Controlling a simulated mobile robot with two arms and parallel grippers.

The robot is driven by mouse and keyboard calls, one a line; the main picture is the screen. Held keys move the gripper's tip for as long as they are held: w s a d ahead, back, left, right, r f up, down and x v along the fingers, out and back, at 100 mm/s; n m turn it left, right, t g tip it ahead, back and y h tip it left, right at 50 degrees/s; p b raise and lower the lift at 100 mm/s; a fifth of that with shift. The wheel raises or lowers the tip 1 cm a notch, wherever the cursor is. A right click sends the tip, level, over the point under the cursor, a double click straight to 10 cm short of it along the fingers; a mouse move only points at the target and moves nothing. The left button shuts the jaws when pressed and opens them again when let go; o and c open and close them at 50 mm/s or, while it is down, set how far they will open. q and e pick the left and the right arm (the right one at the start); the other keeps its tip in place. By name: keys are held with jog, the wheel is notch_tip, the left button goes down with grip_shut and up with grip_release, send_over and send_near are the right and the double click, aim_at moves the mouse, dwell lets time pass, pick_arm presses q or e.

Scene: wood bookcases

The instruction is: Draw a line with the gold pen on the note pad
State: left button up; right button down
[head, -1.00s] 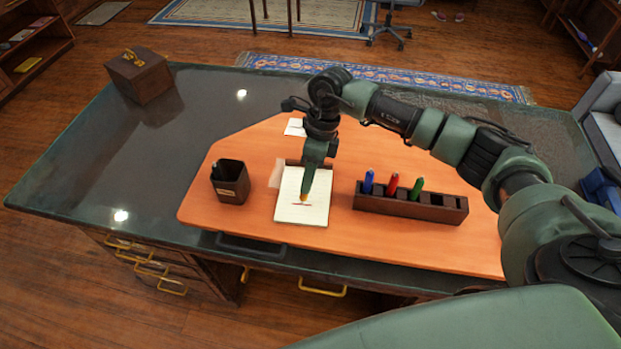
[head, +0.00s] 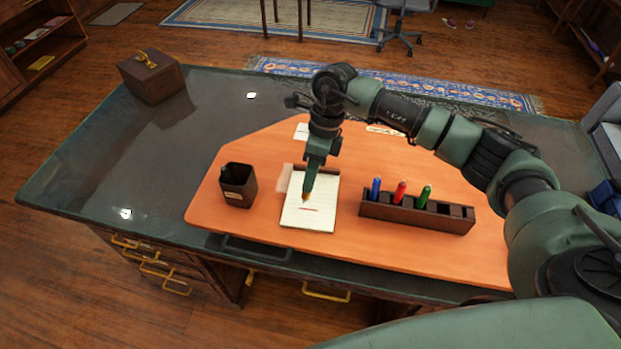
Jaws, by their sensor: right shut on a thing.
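The note pad (head: 322,217) lies on the orange desk mat, with a short red line on its lower part. My right gripper (head: 309,188) is over the pad, pointing down. It is shut on the gold pen (head: 307,197), of which only the small gold tip shows below the fingers. The tip is just above the red line in the picture; I cannot tell whether it touches the paper. My left gripper is not in view.
A dark pen cup (head: 238,187) stands left of the pad. A dark wood holder (head: 415,214) with blue (head: 376,188), red (head: 400,192) and green (head: 425,196) pens stands to the right. A brown box (head: 152,78) sits at the desk's far left corner.

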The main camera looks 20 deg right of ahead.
jog(key=shift+r+p, duration=1.3)
jog(key=shift+r, duration=1.5)
